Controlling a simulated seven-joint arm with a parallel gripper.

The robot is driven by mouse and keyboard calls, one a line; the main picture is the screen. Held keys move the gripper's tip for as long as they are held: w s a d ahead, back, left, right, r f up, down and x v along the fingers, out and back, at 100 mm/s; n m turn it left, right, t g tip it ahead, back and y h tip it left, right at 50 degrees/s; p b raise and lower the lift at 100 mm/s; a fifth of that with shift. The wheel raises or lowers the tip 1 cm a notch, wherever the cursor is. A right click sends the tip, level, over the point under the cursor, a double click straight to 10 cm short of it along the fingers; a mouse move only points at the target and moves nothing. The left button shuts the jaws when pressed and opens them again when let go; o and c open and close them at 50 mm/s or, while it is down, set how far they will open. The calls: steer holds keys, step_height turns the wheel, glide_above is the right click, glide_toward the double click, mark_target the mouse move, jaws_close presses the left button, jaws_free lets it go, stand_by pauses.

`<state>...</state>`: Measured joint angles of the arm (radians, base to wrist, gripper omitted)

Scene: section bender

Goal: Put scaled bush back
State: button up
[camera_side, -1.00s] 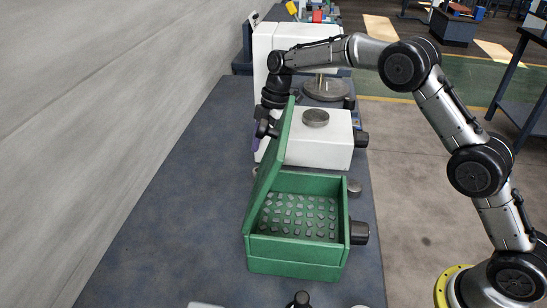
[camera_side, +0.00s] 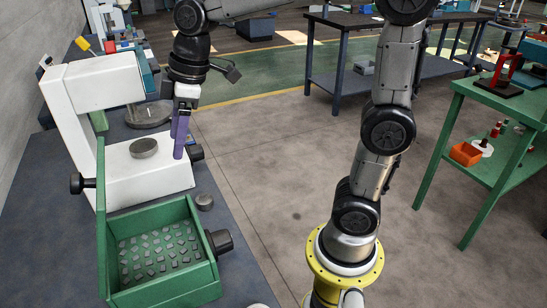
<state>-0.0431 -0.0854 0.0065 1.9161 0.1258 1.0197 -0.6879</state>
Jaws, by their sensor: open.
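My gripper (camera_side: 177,143) has purple fingers and points down beside the right end of the white machine's low block (camera_side: 150,183). Its fingers are open, seen nearly edge-on, and I see nothing between them. A round grey metal piece (camera_side: 144,148) sits on top of that block, left of my fingers. A smaller round grey piece (camera_side: 205,201) lies on the bench between the block and the green box. I cannot tell which piece, if either, is the scaled bush.
The box's raised green lid (camera_side: 102,215) stands along its left side. A black knob (camera_side: 219,241) sticks out on its right. The white machine's tall head (camera_side: 100,80) rises behind the block.

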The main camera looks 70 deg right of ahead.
steer(key=s+d+f+m, duration=0.1)
steer(key=s+m, duration=0.1)
steer(key=s, duration=0.4)
steer(key=s+d+f+m+t+h, duration=0.1)
steer(key=s+m, duration=0.2)
steer(key=s, duration=0.3)
steer(key=s+d+f+m+t, duration=0.1)
steer(key=s+d+f+m, duration=0.1)
steer(key=s, duration=0.4)
steer(key=shift+s+m, duration=0.15)
steer(key=shift+m, duration=0.25)
steer(key=shift+c, duration=0.2)
